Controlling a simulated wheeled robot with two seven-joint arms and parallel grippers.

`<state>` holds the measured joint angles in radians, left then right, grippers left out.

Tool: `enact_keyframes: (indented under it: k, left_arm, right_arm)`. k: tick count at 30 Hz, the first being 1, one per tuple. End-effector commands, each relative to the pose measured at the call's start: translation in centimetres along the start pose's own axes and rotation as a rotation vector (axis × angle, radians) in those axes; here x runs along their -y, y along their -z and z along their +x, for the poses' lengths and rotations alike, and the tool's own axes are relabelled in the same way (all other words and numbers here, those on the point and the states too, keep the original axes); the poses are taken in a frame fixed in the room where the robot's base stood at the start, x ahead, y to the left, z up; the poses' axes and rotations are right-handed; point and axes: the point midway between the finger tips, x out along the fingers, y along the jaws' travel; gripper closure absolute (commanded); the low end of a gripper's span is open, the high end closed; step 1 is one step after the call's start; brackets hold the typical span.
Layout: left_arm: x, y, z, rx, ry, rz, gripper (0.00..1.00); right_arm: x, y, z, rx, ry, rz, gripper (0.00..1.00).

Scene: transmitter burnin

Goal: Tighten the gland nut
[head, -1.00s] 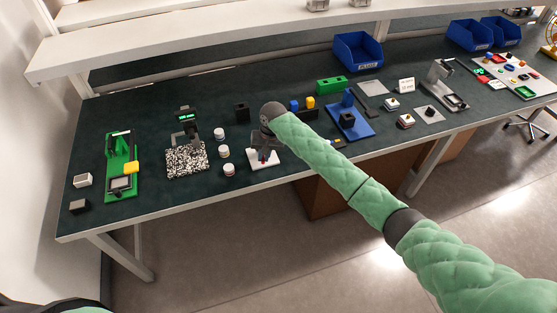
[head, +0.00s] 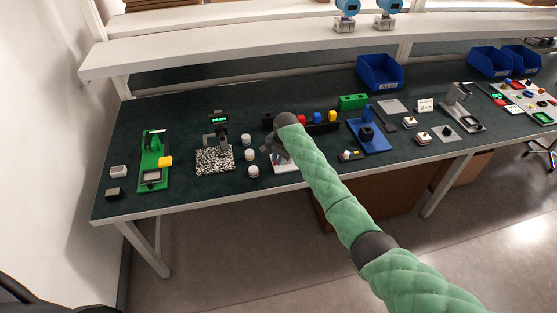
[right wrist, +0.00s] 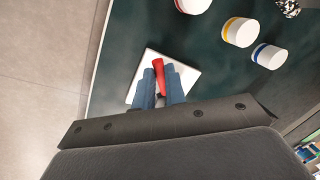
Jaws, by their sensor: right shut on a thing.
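My right gripper (head: 277,155) is low over a white plate (head: 290,167) near the front edge of the bench. In the right wrist view its blue fingers (right wrist: 162,86) are closed on a slim red piece (right wrist: 158,70), which sticks out between the fingertips over the white plate (right wrist: 188,78). A small grey part (right wrist: 160,102) shows between the fingers. Whether the red piece touches the plate cannot be told. I cannot pick out the gland nut with certainty. My left gripper is not in view.
Several white jars (head: 252,170) with coloured bands stand just left of the plate. A speckled block (head: 214,160) and a green fixture (head: 154,165) are further left. A blue stand (head: 370,138) is to the right. Two blue-headed transmitters (head: 346,8) stand on the shelf above.

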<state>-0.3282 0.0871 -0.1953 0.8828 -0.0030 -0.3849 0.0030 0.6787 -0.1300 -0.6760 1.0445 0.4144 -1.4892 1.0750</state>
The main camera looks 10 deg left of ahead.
Motion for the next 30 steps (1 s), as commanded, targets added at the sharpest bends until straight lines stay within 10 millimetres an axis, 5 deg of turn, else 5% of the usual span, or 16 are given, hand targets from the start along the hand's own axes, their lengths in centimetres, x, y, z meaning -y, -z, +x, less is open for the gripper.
enact_keyframes:
  k: [14,15,18,30]
  left_arm:
    - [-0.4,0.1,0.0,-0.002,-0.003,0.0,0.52]
    - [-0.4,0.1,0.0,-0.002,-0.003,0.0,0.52]
    - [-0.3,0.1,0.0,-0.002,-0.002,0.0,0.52]
    - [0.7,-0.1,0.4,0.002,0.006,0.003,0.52]
  right_arm:
    - [0.1,0.1,-0.1,-0.005,0.002,0.013,1.0]
    - [0.1,0.1,-0.1,-0.005,0.001,0.013,0.82]
    - [0.1,0.1,-0.1,-0.004,0.001,0.013,0.66]
    - [0.1,0.1,-0.8,-0.004,0.003,0.012,0.66]
